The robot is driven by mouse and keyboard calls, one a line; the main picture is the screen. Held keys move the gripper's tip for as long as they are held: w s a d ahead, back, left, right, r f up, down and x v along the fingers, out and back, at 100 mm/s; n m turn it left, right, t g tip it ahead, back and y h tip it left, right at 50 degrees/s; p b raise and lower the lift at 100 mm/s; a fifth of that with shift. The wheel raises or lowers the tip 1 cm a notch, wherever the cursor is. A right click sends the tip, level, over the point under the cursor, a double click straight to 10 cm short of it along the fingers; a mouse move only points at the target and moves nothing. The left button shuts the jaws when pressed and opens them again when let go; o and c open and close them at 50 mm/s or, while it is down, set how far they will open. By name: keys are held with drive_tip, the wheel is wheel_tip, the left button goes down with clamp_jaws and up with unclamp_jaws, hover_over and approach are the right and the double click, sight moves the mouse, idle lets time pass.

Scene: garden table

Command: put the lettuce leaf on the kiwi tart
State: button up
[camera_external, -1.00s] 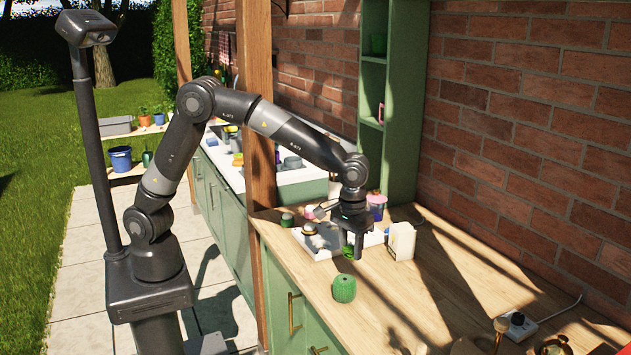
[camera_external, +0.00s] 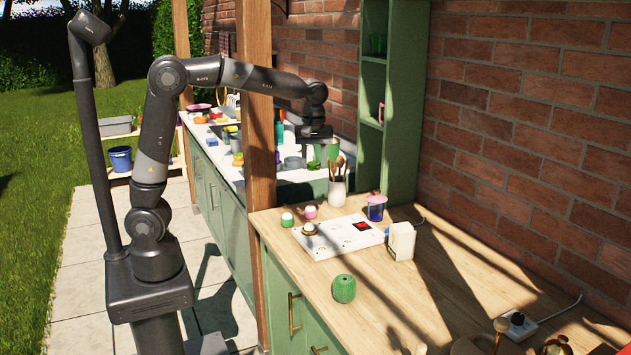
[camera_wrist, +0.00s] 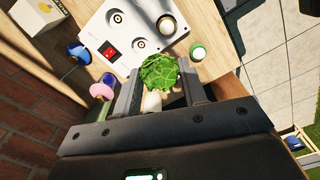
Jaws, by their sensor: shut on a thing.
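The lettuce leaf (camera_wrist: 160,72), bright green and crinkled, is between the two fingers of my gripper (camera_wrist: 161,82) in the wrist view. My gripper is shut on it. In the outside view my gripper (camera_external: 315,155) is raised beyond the white hob, near the utensil pot, and a small bit of green leaf (camera_external: 313,165) shows at its fingers. I cannot pick out the kiwi tart for sure in either view.
The white hob (camera_external: 345,240) lies on the wooden counter (camera_external: 410,290). A utensil pot (camera_external: 336,190), a blue cup with a pink lid (camera_external: 376,207), a carton (camera_external: 401,241) and a green ribbed pot (camera_external: 344,288) stand around it. The farther white counter (camera_external: 305,177) is crowded. A wooden post (camera_external: 258,110) stands beside my arm.

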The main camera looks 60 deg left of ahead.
drive_tip(key=s+a+r+n, duration=0.4)
drive_tip(key=s+a+r, duration=0.1)
drive_tip(key=a, duration=0.5)
drive_tip(key=s+a+r+n, duration=0.4)
drive_tip(key=a+n, duration=0.1)
drive_tip(key=a, duration=0.5)
drive_tip(key=s+a+r+n, duration=0.4)
drive_tip(key=s+a, duration=0.4)
drive_tip(key=s, duration=0.1)
drive_tip(key=s+a+r+n, duration=0.4)
drive_tip(key=s+a, duration=0.4)
drive_tip(key=s, duration=0.1)
drive_tip(key=m, duration=1.2)
hover_over(239, 154)
wheel_tip(239, 154, down, 22)
wheel_tip(239, 154, down, 9)
drive_tip(key=shift+d+f, duration=0.1)
drive_tip(key=shift+f, duration=0.1)
